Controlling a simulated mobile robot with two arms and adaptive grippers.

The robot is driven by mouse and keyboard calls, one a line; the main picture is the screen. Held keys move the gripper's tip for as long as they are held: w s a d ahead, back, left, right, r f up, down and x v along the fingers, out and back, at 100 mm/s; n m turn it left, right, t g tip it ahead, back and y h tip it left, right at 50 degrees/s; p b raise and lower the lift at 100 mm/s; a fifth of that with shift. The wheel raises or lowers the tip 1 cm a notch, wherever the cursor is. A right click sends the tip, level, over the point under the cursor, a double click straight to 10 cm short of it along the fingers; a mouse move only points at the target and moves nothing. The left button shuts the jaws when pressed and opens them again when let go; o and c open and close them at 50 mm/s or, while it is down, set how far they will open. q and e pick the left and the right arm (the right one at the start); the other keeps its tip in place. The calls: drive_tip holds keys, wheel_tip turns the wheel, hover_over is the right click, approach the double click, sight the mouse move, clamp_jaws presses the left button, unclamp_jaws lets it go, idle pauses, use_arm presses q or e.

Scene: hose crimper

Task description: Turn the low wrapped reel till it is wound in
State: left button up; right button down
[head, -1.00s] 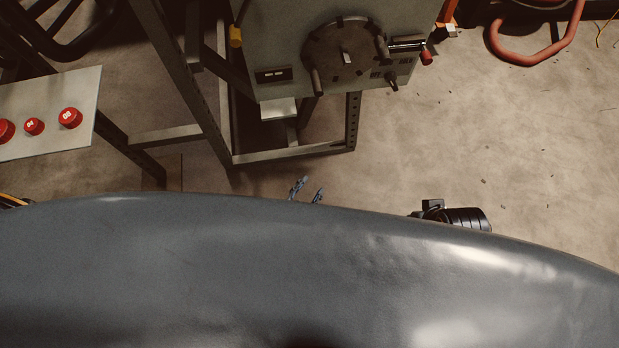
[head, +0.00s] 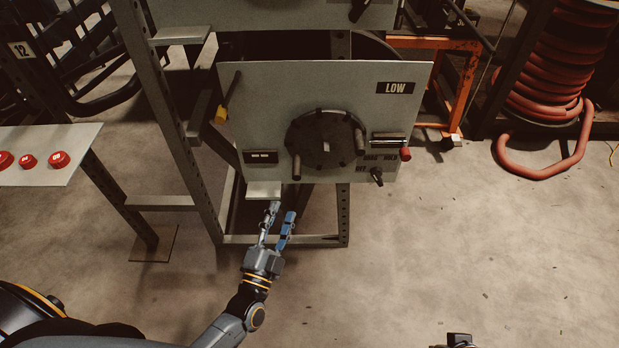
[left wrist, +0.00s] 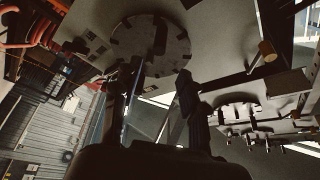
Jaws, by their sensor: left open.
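The low reel shows as a dark round disc (head: 325,140) with notches round its rim and peg handles, on a grey panel (head: 240,90) marked LOW. No hose or wrapping on it can be made out from here. My left gripper (head: 281,213) is open and empty, below and a little left of the disc, its fingers pointing up towards the panel's lower edge. In the left wrist view the disc (left wrist: 155,38) lies just beyond the two open fingers (left wrist: 160,85), with a gap that I cannot judge. My right gripper's fingers do not show.
A small grey ledge (head: 264,190) juts below the panel near my left fingers. A red-tipped lever (head: 404,153) and a black knob (head: 376,176) sit right of the disc. Red buttons (head: 28,160) stand at left. The floor at right is mostly clear; red hose (head: 545,165) lies beyond.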

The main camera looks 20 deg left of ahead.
sight(297, 171)
use_arm(q)
drive_tip(key=b+x, duration=0.1)
drive_tip(key=x, duration=1.1)
drive_tip(key=shift+w+a+f+b, duration=0.1)
drive_tip(key=shift+a+f+b, duration=0.05)
drive_tip(key=shift+b, duration=0.15)
drive_tip(key=shift+w, duration=0.45)
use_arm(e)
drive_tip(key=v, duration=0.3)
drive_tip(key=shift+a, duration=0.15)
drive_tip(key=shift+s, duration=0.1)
use_arm(q)
clamp_jaws()
